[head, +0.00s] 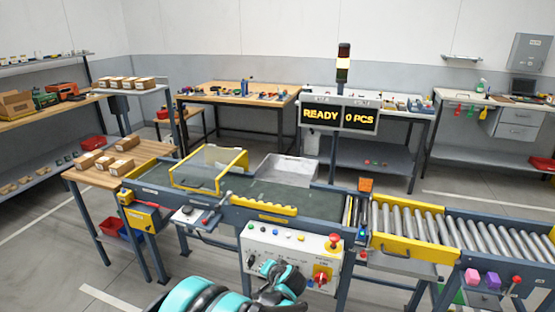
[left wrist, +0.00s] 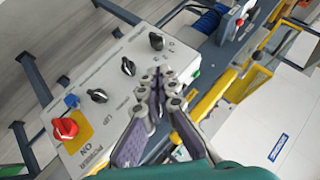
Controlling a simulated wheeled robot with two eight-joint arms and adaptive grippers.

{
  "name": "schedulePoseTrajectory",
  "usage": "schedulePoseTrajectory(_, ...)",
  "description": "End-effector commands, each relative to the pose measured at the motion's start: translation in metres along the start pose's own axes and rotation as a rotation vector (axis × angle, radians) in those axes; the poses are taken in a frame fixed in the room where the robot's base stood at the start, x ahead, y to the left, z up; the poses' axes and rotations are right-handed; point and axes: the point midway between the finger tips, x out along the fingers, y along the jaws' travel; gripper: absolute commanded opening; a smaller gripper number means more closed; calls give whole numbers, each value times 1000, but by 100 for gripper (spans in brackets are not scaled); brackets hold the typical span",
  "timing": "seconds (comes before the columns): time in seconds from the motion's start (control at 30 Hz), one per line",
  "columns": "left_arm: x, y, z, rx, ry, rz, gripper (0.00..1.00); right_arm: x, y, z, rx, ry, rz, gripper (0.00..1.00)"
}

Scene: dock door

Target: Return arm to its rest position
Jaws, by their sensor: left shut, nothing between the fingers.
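My left gripper (left wrist: 158,78) shows in the left wrist view, its two dark fingers together with nothing between them. It is over the edge of a white control panel (left wrist: 110,45), close to its black knobs (left wrist: 128,66). A red rotary knob (left wrist: 65,128) sits by the words POWER and ON. In the head view my teal and black left arm comes up from the bottom edge, in front of the control panel (head: 262,240), and hides part of it. The gripper's fingertips are not clear there. My right gripper is in neither view.
A conveyor with a dark belt (head: 290,197) and yellow guard (head: 240,160) stands behind the panel, with a roller section (head: 440,225) at right. A red mushroom button (head: 333,241) tops the panel. A display (head: 340,116) reads READY 0 PCS. Cartons (head: 122,166) lie at left.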

Motion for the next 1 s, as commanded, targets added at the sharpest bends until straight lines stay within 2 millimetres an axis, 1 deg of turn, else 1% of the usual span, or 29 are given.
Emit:
schedulePoseTrajectory(0.03,-16,-22,7,-29,-14,21,0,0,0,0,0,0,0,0)
schedulePoseTrajectory(0.1,-36,-45,18,-69,-31,54,0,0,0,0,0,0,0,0)
schedulePoseTrajectory(0.17,-53,-63,29,-103,-44,81,0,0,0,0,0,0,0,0)
schedulePoseTrajectory(0.2,-65,-74,37,-127,-52,99,0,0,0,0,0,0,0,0)
schedulePoseTrajectory(0.27,-83,-89,51,-162,-63,126,0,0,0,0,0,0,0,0)
schedulePoseTrajectory(0.3,-96,-97,60,-187,-69,144,0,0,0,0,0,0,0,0)
schedulePoseTrajectory(0.43,-135,-119,94,-269,-85,198,0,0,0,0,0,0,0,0)
schedulePoseTrajectory(0.57,-173,-130,132,-352,-97,250,0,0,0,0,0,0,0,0)
schedulePoseTrajectory(0.7,-210,-130,173,-446,-102,303,0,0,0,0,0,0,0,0)
schedulePoseTrajectory(0.8,-231,-124,199,-508,-102,336,0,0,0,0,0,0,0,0)
schedulePoseTrajectory(0.9,-246,-116,219,-560,-100,362,0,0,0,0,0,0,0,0)
schedulePoseTrajectory(1.0,-254,-110,231,-594,-97,378,0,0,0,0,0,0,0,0)
